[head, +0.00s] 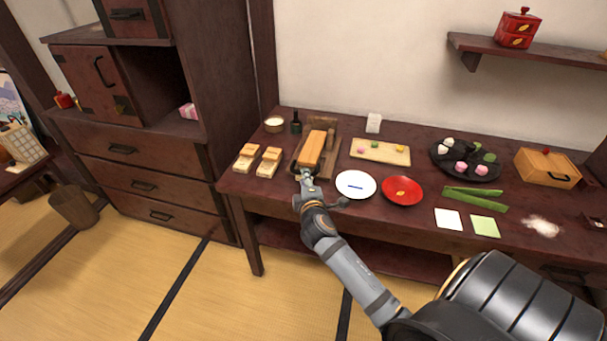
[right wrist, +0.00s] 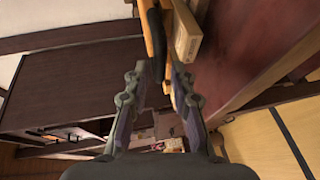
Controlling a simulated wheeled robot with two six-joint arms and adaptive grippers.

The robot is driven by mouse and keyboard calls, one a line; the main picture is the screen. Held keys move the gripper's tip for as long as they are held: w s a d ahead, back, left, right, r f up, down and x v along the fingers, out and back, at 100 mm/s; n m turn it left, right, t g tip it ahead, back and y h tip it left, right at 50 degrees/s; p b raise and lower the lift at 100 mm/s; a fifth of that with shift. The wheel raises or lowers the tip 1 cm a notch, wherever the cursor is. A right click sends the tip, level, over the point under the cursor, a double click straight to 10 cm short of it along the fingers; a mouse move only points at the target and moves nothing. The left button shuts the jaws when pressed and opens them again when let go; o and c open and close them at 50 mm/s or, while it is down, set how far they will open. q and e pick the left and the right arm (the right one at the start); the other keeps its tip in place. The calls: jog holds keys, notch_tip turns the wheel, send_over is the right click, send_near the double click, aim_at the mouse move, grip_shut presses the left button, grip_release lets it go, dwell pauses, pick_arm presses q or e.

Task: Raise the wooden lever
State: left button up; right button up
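The wooden lever (head: 311,150) is a light orange-brown bar lying low on a dark wooden press base (head: 329,152) at the left part of the table. My right gripper (head: 306,172) is at the lever's near end. In the right wrist view its fingers (right wrist: 158,74) are apart, with the black handle reaching between them. Whether a finger touches it is unclear. My left gripper is not in view.
Two light wooden blocks (head: 269,162) stand left of the press. A white plate (head: 356,184) and a red plate (head: 402,191) lie to its right. A board with small sweets (head: 380,152) lies behind them. Open tatami floor (head: 210,290) is in front.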

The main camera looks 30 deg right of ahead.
jog(key=x, duration=0.4)
jog(key=shift+w, duration=0.1)
grip_shut()
